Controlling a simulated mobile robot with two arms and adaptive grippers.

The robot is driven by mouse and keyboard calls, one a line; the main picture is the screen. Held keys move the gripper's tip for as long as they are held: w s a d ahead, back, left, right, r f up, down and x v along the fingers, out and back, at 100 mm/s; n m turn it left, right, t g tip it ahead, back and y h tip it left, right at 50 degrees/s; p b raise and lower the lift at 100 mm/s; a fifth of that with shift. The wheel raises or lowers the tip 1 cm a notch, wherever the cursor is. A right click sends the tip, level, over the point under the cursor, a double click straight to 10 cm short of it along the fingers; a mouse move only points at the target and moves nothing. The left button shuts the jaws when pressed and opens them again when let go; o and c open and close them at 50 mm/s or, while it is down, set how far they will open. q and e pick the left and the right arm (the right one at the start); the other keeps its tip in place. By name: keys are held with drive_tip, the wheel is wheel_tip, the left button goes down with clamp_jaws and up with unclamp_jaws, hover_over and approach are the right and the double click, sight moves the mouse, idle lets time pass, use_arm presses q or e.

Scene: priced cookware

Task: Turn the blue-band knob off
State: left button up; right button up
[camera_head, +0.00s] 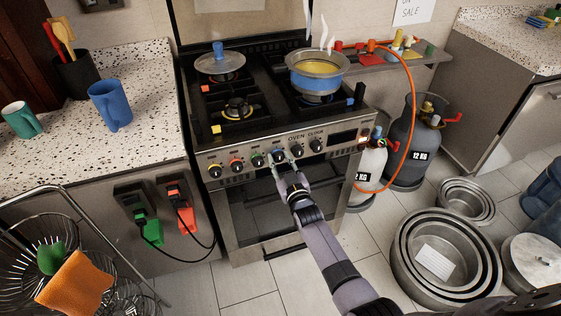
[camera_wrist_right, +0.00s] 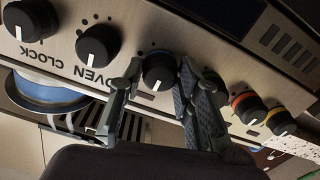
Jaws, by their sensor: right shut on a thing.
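The blue-band knob (camera_head: 278,156) is on the steel front panel of the stove (camera_head: 238,183), between the green-band knob (camera_head: 257,160) and the plain knobs near the word OVEN. My right gripper (camera_head: 285,163) is at this knob. In the right wrist view, my right gripper (camera_wrist_right: 157,80) has one finger on each side of the blue-band knob (camera_wrist_right: 158,70) and is shut on it. The knob's white mark shows near its lower edge, pointing much like the marks on its neighbours. The right finger partly hides the green-band knob. My left gripper is not in view.
Gas cylinders (camera_head: 412,150) with an orange hose (camera_head: 410,95) stand right of the stove. Large steel pots (camera_head: 405,265) sit on the floor.

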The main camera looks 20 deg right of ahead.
drive_tip(key=shift+f, duration=0.15)
drive_tip(key=o, duration=1.1)
drive_tip(key=shift+o, duration=0.2)
drive_tip(key=s, duration=1.2)
drive_tip(key=shift+d, duration=0.2)
